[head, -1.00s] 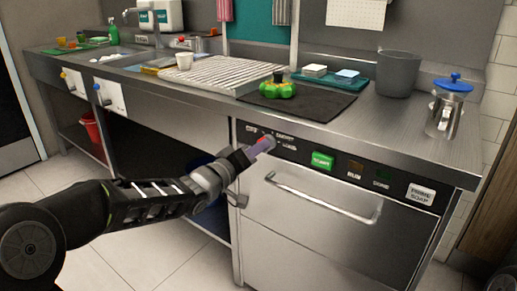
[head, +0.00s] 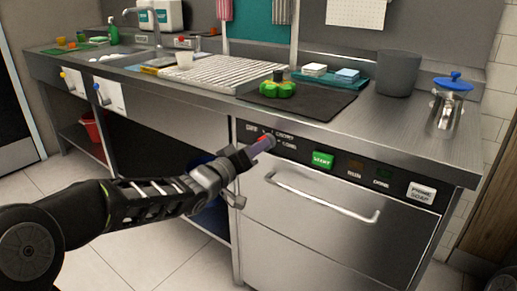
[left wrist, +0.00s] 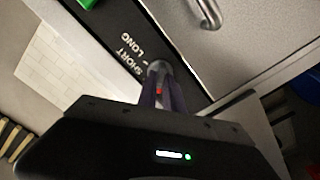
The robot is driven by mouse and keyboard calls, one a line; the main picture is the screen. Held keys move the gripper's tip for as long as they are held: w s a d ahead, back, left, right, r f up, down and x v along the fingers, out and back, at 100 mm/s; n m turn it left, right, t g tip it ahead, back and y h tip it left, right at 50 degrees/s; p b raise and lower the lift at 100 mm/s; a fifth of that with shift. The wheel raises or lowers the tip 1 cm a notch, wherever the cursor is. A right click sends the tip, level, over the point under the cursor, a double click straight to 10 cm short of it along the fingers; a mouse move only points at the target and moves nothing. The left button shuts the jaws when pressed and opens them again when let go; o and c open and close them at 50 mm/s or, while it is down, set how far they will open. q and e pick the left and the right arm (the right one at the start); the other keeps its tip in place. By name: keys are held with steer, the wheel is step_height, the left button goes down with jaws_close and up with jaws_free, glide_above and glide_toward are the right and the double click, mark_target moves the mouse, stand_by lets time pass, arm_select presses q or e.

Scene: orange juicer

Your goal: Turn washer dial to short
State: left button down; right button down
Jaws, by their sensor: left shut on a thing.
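The washer (head: 320,205) is a steel front-panel machine under the counter, with a dark control strip. Its small dial (left wrist: 159,68) sits at the strip's left end and shows as a grey round knob in the left wrist view. The printed words SHORT and LONG (left wrist: 131,50) are beside it there. My left gripper (head: 266,143) reaches in from the left with its purple-grey fingertips at the dial, shut on it. The fingers hide much of the dial, and I cannot tell exactly where it points. A red spot shows between the fingers. My right gripper is not in view.
A green START button (head: 323,160) and a white labelled button (head: 421,193) lie along the strip. A bar handle (head: 322,197) juts out below it. The counter above holds a black mat (head: 318,106), a grey pot (head: 398,74) and a blue-lidded jug (head: 447,105).

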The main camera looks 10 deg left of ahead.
arm_select(q)
steer(key=m+b, duration=0.4)
steer(key=m, duration=0.6)
steer(key=shift+m, duration=0.3)
stand_by(0.4)
steer(key=c, duration=1.5)
jaws_free()
steer(key=shift+s, duration=0.15)
